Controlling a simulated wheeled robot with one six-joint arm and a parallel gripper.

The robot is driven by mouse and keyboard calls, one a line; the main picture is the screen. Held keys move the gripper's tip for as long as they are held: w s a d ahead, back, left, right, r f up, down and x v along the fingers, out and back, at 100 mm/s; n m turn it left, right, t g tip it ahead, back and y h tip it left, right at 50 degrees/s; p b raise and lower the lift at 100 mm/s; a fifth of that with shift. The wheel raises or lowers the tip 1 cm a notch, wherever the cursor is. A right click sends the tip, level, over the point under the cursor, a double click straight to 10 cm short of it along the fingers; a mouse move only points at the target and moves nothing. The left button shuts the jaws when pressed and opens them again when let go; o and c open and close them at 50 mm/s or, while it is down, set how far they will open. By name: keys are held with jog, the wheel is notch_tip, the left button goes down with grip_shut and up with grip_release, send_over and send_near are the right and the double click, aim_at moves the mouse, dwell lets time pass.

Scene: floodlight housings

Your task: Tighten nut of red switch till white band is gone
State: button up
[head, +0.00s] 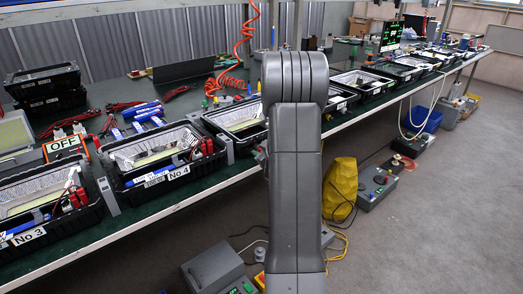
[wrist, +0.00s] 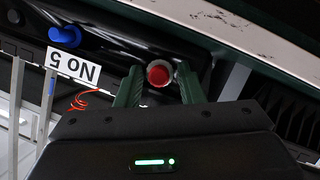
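In the wrist view the red switch (wrist: 159,75) shows as a round red cap with a pale rim around it. It sits on the black housing's edge near the upside-down "NO 5" label (wrist: 73,67). My gripper (wrist: 160,72) has its two green fingers apart, one on each side of the switch. A narrow gap shows between the fingers and the cap, so the gripper looks open around it. I cannot clearly tell the nut from the white band. In the head view my arm hides the gripper and the switch.
A blue knob (wrist: 65,36) is beside the switch on the housing. Other housings, such as No 4 (head: 130,180) and No 3 (head: 75,228), line the green bench. A yellow bag (head: 340,188) and grey boxes stand on the floor below; the right floor is clear.

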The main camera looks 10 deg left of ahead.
jog(key=c, duration=0.7)
jog(key=shift+r+p, duration=0.15)
jog(key=shift+p, duration=0.3)
jog(key=m+p, duration=0.1)
jog(key=p, duration=0.2)
jog(key=shift+d+r+g, duration=0.1)
jog(key=shift+r+g, duration=0.1)
jog(key=shift+g, duration=0.2)
jog(key=m+g+p, duration=0.1)
jog(key=p, duration=0.3)
jog(key=shift+w+r+m+y+p, duration=0.1)
jog(key=shift+w+m+y+p, duration=0.05)
jog(key=shift+m+y+p, duration=0.2)
jog(key=m+g+y+p, duration=0.1)
jog(key=m+p, duration=0.1)
jog(key=p, duration=0.2)
jog(key=shift+w+d+f, duration=0.1)
jog(key=shift+d+f, duration=0.05)
jog(key=shift+f, duration=0.05)
jog(key=shift+f+m+g+y+p, duration=0.2)
jog(key=shift+m+g+y+p, duration=0.45)
jog(key=shift+m+p, duration=0.75)
